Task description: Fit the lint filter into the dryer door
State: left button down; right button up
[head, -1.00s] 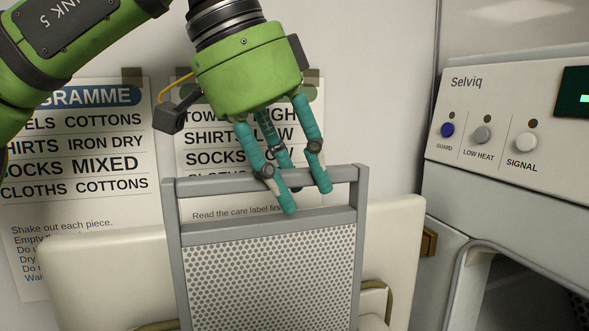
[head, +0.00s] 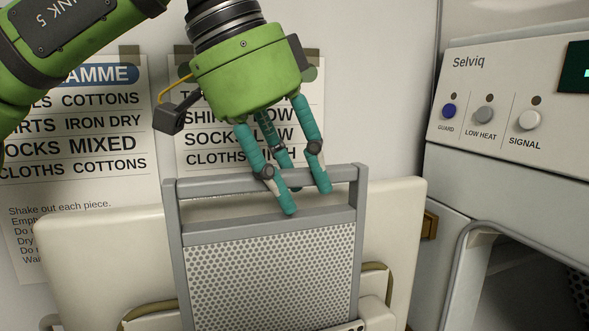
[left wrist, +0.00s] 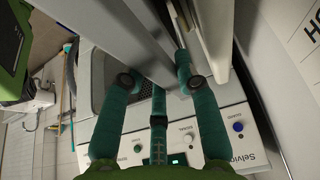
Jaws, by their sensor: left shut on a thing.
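The lint filter (head: 270,270) is a grey frame with a perforated mesh panel and a handle bar across its top. My left gripper (head: 297,198) is shut on that handle bar and holds the filter upright. In the left wrist view my green fingers (left wrist: 160,85) straddle the grey bar of the filter (left wrist: 118,35). The open dryer door (head: 100,255) is a cream panel behind the filter. An olive-edged opening (head: 150,314) shows in the door at the filter's lower left; the filter hides most of it. The filter's lower end is out of frame. My right gripper is not in view.
The dryer's control panel (head: 520,115), with several knobs, stands at the right. Its drum opening (head: 520,285) is at the lower right, beside a brass-coloured latch piece (head: 429,224). Printed programme sheets (head: 80,150) hang on the wall behind.

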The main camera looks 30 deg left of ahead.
aim_at(285, 232)
pick_arm(q)
jog(key=shift+f+b, duration=2.65)
jog(key=shift+f, duration=1.55)
jog(key=c, duration=0.8)
grip_release()
jog(key=shift+c, duration=0.2)
jog(key=shift+r, duration=0.1)
